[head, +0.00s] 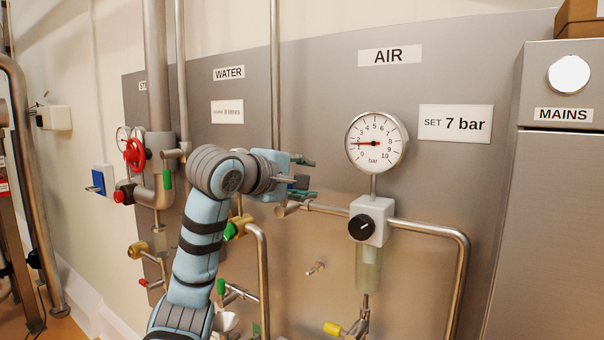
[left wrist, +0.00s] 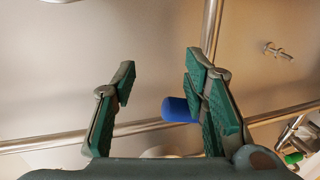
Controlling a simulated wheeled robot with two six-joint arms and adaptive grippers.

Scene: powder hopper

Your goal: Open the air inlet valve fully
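My left gripper (head: 302,178) is in front of the panel, below and left of the AIR label (head: 390,56). In the left wrist view its green-padded fingers (left wrist: 160,85) are spread apart. A blue cylindrical handle (left wrist: 180,108), apparently the air inlet valve's, shows between them, close to the right finger; whether they touch is unclear. The valve's turn position cannot be told. My right gripper is not in view.
A SET 7 bar sign (head: 456,124) is to the right. A green-handled yellow valve (head: 236,228) and pipes are close below my wrist. A MAINS cabinet (head: 545,220) stands at right.

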